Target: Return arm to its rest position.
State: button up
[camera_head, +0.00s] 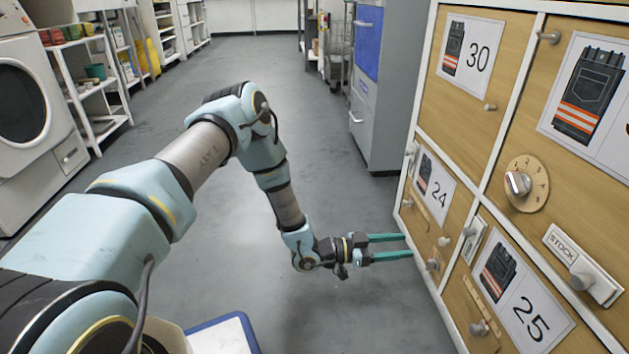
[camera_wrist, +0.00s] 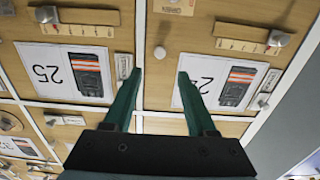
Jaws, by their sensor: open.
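My arm reaches from the lower left across the head view, with its elbow raised and its forearm bent down toward the right. My gripper (camera_head: 400,246) is open and empty, its two green fingers pointing right at the wooden locker front near the door marked 24 (camera_head: 435,187). It looks close to the locker; I cannot tell whether it touches. In the wrist view the open fingers of my gripper (camera_wrist: 157,82) stand apart, with the locker fronts behind them and nothing between them. The door marked 25 (camera_wrist: 62,72) shows upside down at the left there.
The wooden locker (camera_head: 480,95) with knobs, a dial (camera_head: 518,184) and a stock slider (camera_head: 582,265) fills the right side. A grey cabinet (camera_head: 380,110) stands behind it. A washing machine (camera_head: 30,110) and white shelves (camera_head: 90,85) line the left. The grey floor between is clear.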

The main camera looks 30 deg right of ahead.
jog(key=w+a+r+n+t+y+p, duration=0.3)
jog(key=w+a+r+t, duration=0.25)
jog(key=w, duration=0.55)
jog(key=w+a+r+n+t+y+p, duration=0.2)
jog(key=w+a+r+n+t+y, duration=0.15)
jog(key=w+a+r, duration=0.55)
jog(key=w+a+r+n+t+y+p, duration=0.1)
jog(key=w+a+r+n+y+p, duration=0.2)
jog(key=a, duration=0.7)
jog(key=w+a+r+n+t+y+p, duration=0.1)
jog(key=w+a+r+n+y, duration=0.3)
jog(key=a, duration=0.5)
jog(key=s+a+r+n+g+y+p, duration=0.35)
jog(key=s+a+r+n, duration=0.45)
jog(key=s+a+r, duration=0.75)
notch_tip(320, 180, up, 36)
jog(key=a+p, duration=0.2)
jog(key=p, duration=3.6)
jog(key=shift+w+a, duration=0.15)
jog(key=shift+a, duration=0.05)
